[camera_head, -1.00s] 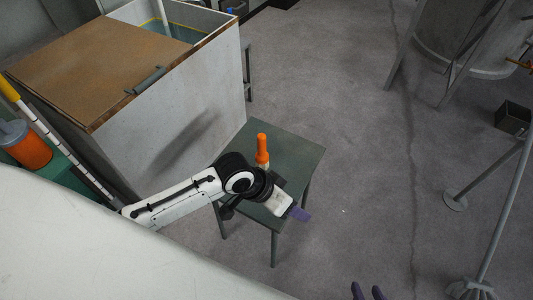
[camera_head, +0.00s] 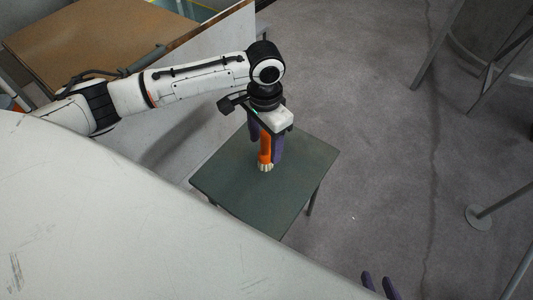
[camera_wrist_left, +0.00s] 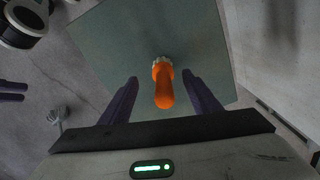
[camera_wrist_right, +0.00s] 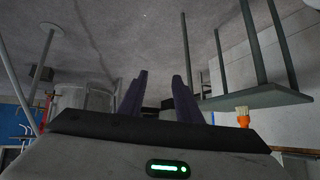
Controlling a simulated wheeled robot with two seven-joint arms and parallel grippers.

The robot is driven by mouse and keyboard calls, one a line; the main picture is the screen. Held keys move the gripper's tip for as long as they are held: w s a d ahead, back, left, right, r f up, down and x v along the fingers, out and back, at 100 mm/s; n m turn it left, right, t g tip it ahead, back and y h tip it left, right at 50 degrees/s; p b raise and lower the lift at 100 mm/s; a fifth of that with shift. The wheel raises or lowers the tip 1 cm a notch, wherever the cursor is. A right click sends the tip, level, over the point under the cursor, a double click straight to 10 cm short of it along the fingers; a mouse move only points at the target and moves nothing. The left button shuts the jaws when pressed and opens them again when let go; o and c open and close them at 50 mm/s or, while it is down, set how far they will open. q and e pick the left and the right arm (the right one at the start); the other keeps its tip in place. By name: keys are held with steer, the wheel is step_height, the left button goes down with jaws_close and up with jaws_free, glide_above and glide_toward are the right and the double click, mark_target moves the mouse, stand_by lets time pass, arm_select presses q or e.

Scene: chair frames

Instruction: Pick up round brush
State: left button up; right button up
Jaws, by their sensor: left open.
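The round brush (camera_head: 265,150) has an orange handle and pale bristles. It stands upright, bristles down, on a green-grey table (camera_head: 235,195). My left gripper (camera_head: 265,147) points down over it, with its purple fingers open on either side of the handle. In the left wrist view the brush (camera_wrist_left: 163,90) lies between the two fingers (camera_wrist_left: 160,78), with a visible gap on each side. My right gripper (camera_head: 378,284) shows only its fingertips at the bottom edge. In the right wrist view its fingers (camera_wrist_right: 159,76) are apart and empty, and the brush (camera_wrist_right: 243,117) appears at the right.
Grey floor (camera_head: 375,150) is clear to the right. A stand with a round foot (camera_head: 479,217) is at far right. A pale curved surface covers the lower left.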

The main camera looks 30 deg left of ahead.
mark_target(266, 154)
arm_select(q)
steer(key=f, duration=0.2)
steer(key=f+b, duration=0.1)
steer(key=f, duration=0.1)
steer(key=f+b, duration=0.1)
steer(key=f, duration=0.1)
steer(key=shift+w+a+f, duration=0.1)
steer(key=shift+w, duration=0.25)
steer(key=shift+c, duration=0.3)
steer(key=c, duration=1.1)
